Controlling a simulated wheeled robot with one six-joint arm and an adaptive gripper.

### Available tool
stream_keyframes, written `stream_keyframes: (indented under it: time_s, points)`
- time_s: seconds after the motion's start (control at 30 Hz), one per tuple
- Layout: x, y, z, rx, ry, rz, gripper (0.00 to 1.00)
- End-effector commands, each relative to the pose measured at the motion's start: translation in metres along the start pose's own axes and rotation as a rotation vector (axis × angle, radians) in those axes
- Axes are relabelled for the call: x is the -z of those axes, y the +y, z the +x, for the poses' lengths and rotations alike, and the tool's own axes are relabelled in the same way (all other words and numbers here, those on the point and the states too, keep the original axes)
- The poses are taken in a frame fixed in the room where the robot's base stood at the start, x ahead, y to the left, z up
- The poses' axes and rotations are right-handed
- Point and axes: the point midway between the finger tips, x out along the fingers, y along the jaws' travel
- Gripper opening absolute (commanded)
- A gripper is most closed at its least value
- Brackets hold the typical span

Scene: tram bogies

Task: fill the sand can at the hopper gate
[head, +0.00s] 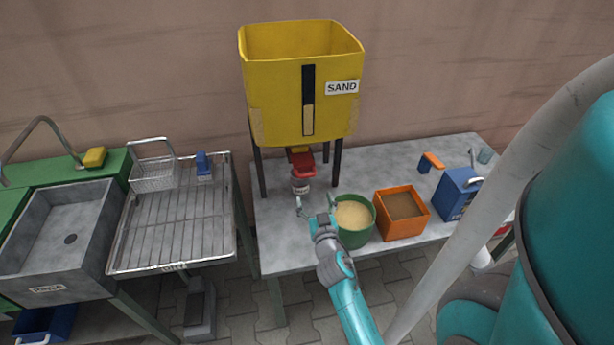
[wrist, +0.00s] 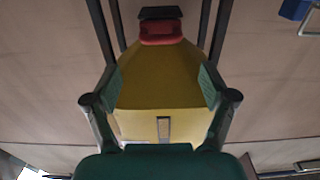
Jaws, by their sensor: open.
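The yellow hopper (head: 285,95), labelled SAND, stands on dark legs on the grey table, with a dark level strip on its front. Its red gate (head: 304,165) is under the funnel and also shows in the wrist view (wrist: 161,33). A small pale cylinder with a label (head: 300,186) is just below the gate; I cannot tell if it is the sand can or a spout. My gripper (head: 316,202) is open in front of it, left of a green tub (head: 358,238) of pale sand. In the wrist view nothing is held between the fingers (wrist: 158,98).
An orange bin (head: 402,226) with brown contents stands right of the tub, then a blue box with a handle (head: 458,192) and an orange-blue item (head: 431,162). Left are a wire rack (head: 180,220) and a sink (head: 65,235). The table's left front is clear.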

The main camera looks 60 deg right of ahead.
Motion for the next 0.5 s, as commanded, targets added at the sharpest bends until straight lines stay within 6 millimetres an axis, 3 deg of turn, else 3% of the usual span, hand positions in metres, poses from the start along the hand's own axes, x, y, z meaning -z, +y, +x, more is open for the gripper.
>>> stream_keyframes:
  time_s: [0.17, 0.5]
  points:
    - [0.001, 0.000, 0.018, -0.002, 0.003, 0.003, 0.84]
    - [0.001, 0.000, 0.073, -0.001, 0.002, 0.002, 0.84]
